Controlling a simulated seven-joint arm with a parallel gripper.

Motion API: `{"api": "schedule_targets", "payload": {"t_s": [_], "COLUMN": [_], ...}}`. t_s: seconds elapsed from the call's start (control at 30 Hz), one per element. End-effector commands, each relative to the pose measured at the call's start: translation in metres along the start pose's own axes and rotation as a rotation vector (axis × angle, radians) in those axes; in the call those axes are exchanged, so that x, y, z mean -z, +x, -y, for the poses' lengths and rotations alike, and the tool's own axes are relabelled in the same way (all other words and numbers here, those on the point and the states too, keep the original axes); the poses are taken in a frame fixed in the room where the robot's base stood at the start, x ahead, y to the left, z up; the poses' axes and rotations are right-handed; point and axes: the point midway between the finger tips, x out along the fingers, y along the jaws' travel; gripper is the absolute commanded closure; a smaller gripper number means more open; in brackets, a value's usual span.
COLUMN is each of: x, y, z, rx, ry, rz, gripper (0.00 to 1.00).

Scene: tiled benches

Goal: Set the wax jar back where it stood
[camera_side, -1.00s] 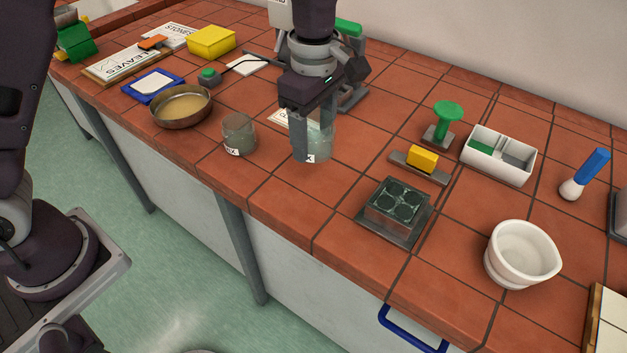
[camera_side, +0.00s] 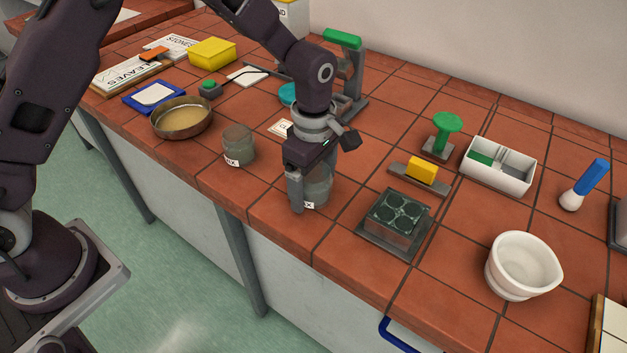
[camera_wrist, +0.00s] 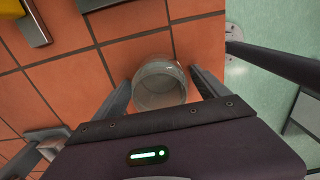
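A clear glass jar (camera_side: 318,187) is between the fingers of my gripper (camera_side: 311,188), near the bench's front edge. The end of its label reads X; the rest is hidden by a finger.
A dark block with round wells (camera_side: 397,215) stands close to the right, and a yellow block on a grey stand (camera_side: 421,169) behind it. A brass pan (camera_side: 182,118) is at the left, a white mortar (camera_side: 521,265) at the right. Tiles between the two jars are clear.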

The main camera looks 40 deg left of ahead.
Motion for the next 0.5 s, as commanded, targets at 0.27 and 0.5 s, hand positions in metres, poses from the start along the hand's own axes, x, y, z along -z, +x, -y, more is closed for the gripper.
{"api": "schedule_targets", "payload": {"t_s": [0.27,0.5], "x": [0.0,0.006], "y": [0.0,-0.05], "z": [0.0,-0.004], "rx": [-0.001,-0.004], "ry": [0.0,0.0], "rz": [0.0,0.0], "gripper": [0.16,0.16]}}
